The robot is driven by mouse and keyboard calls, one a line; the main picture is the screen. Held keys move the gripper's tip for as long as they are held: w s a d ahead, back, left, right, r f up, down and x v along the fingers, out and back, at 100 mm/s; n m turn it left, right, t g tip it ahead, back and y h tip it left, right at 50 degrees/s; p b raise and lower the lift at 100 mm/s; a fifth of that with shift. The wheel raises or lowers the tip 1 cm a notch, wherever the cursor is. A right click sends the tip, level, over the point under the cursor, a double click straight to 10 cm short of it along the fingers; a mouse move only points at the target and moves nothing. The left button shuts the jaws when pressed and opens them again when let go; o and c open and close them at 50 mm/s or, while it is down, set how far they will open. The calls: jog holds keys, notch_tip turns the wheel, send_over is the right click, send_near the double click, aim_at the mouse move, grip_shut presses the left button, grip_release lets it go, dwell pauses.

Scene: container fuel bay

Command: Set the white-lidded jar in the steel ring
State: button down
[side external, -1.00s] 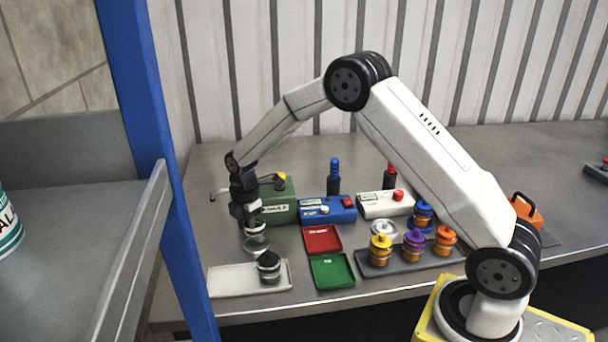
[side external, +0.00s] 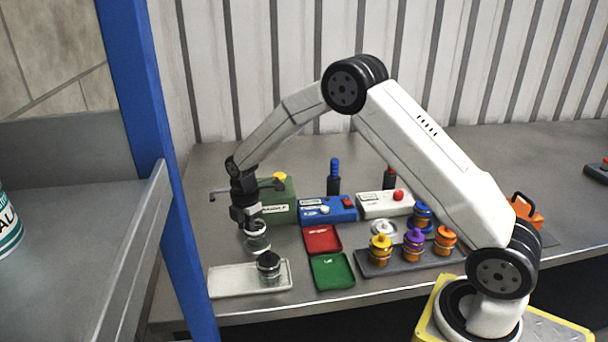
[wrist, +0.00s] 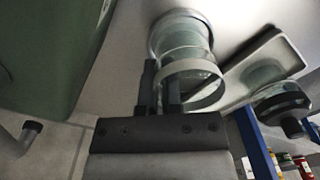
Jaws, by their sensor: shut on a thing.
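My gripper (side external: 250,224) points down over the left part of the bench and is shut on a clear, greenish glass jar with a pale rim, which I take as the white-lidded jar (side external: 258,241). In the wrist view the fingers (wrist: 160,92) are at the near left edge of the jar's pale rim (wrist: 204,101). The jar is just behind the white tray; I cannot tell if its base touches the bench.
A black-lidded jar (side external: 268,266) stands on the white tray (side external: 229,281). Red (side external: 322,238) and green (side external: 332,271) trays, a green box (side external: 281,205) and a blue box (side external: 327,210) are nearby. A dark rack (side external: 376,268) holds colour-lidded jars. A blue post (side external: 150,130) stands at left.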

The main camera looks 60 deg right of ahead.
jog(key=shift+f, duration=0.2)
dwell(0.5)
jog(key=shift+c, duration=1.6)
grip_release()
jog(key=shift+r, duration=0.1)
jog(key=shift+r, duration=3.9)
